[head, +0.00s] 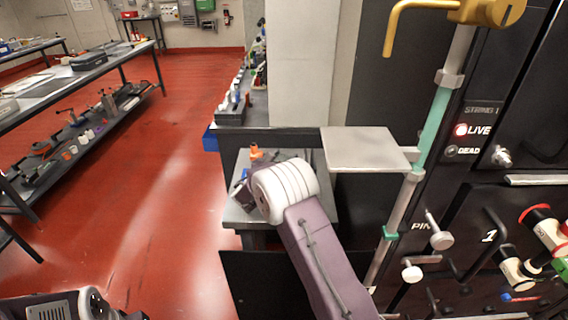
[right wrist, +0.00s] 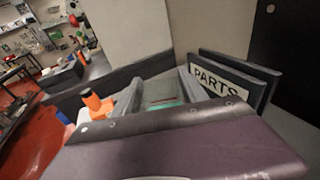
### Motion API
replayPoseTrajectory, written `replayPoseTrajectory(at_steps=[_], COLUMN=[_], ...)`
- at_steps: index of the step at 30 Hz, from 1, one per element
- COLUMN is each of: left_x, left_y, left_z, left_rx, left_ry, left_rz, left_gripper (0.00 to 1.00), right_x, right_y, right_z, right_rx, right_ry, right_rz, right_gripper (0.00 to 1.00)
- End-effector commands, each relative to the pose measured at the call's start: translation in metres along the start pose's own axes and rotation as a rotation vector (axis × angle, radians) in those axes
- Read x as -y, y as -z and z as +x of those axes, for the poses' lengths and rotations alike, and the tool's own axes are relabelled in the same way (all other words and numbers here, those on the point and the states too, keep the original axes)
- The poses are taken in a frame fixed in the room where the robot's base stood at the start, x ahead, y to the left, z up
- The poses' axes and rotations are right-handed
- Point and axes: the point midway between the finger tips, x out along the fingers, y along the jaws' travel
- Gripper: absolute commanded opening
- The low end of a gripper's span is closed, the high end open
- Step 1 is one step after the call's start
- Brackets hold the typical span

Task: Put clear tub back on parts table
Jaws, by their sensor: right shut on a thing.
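My right gripper (right wrist: 162,88) is shut on a clear tub (right wrist: 163,97). Only a small see-through, greenish patch of the tub shows between the fingers in the right wrist view. The gripper's own purple body hides the rest. In the head view my right arm reaches over the parts table (head: 238,217), and its white-ringed wrist hides the fingers and the tub. I cannot tell whether the tub touches the table. A PARTS sign (right wrist: 222,83) stands just right of the fingers in the right wrist view. My left gripper is not in view.
An orange-topped bottle (right wrist: 94,103) stands close left of the fingers; its orange part also shows in the head view (head: 256,152). Red floor lies open at left.

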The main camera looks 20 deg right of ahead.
Motion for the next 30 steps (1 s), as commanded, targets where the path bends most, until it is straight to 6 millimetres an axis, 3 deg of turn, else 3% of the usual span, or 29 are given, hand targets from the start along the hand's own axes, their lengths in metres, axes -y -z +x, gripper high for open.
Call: replayPoseTrajectory(at_steps=[3, 13, 14, 15, 16, 26, 30], left_x=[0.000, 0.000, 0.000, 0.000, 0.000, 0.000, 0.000], left_y=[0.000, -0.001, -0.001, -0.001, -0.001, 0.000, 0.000], left_z=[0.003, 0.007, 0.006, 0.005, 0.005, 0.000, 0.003], left_rx=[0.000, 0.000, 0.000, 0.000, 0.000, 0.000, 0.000], left_ry=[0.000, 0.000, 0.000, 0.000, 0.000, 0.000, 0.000], left_rz=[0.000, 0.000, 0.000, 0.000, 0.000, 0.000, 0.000], left_gripper=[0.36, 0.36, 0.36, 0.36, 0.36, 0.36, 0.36], right_x=[0.000, 0.000, 0.000, 0.000, 0.000, 0.000, -0.002], right_y=[0.019, 0.023, 0.021, 0.021, 0.021, 0.015, 0.018], right_z=[0.003, 0.003, 0.003, 0.003, 0.003, 0.002, -0.024], right_rx=[0.000, 0.001, 0.001, 0.001, 0.001, 0.001, 0.000], right_ry=[0.000, 0.000, 0.000, 0.000, 0.000, 0.000, -0.005], right_rz=[-0.002, 0.000, 0.000, 0.000, 0.000, 0.000, -0.002], right_gripper=[0.05, 0.05, 0.59, 0.70, 0.72, 0.72, 0.72])
